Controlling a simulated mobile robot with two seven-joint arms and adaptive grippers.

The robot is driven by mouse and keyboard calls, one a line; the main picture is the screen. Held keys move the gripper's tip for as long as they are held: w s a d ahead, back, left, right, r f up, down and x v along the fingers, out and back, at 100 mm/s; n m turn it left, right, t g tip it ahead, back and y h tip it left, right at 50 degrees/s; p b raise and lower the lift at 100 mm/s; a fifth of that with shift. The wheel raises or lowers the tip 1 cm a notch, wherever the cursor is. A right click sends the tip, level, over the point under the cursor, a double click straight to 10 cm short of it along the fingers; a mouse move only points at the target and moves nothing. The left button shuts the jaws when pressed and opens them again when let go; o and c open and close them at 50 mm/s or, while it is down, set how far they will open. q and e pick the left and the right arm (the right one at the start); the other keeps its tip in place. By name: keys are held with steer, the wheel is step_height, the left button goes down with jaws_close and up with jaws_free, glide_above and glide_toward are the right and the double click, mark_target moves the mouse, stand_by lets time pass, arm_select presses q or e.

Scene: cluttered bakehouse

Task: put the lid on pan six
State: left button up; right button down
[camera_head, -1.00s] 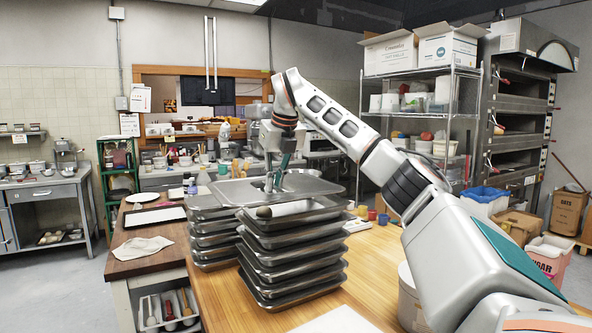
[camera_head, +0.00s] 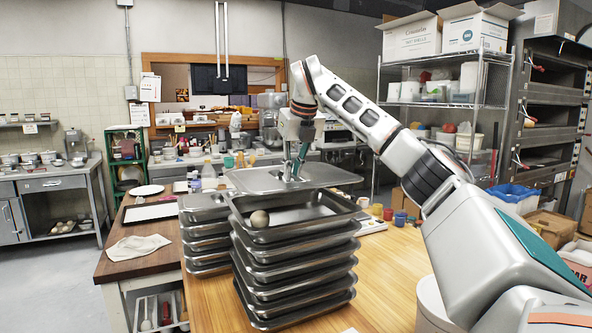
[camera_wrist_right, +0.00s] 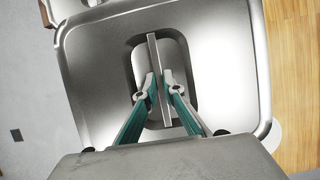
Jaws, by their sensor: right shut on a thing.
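My right gripper (camera_head: 294,163) is shut on the upright handle (camera_wrist_right: 159,80) of a flat steel lid (camera_head: 250,180). The lid is held level over the back part of the front pan stack. In the wrist view the lid (camera_wrist_right: 215,60) fills most of the picture. My left gripper is not in view.
A second stack of steel pans (camera_head: 205,240) stands just left and behind. A white cloth (camera_head: 137,248) lies on the dark board at the left. Small coloured cups (camera_head: 388,214) stand to the right of the stack. Bare wooden table (camera_head: 385,270) lies right of the stack.

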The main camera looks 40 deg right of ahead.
steer(key=shift+f, duration=2.3)
steer(key=shift+f+b, duration=0.45)
steer(key=shift+f, duration=1.25)
stand_by(0.3)
steer(key=shift+a, duration=0.1)
steer(key=c, duration=2.1)
jaws_free()
steer(key=shift+o, duration=0.6)
steer(key=shift+o, duration=1.1)
steer(key=shift+r+p, duration=0.4)
steer(key=shift+r, duration=3.65)
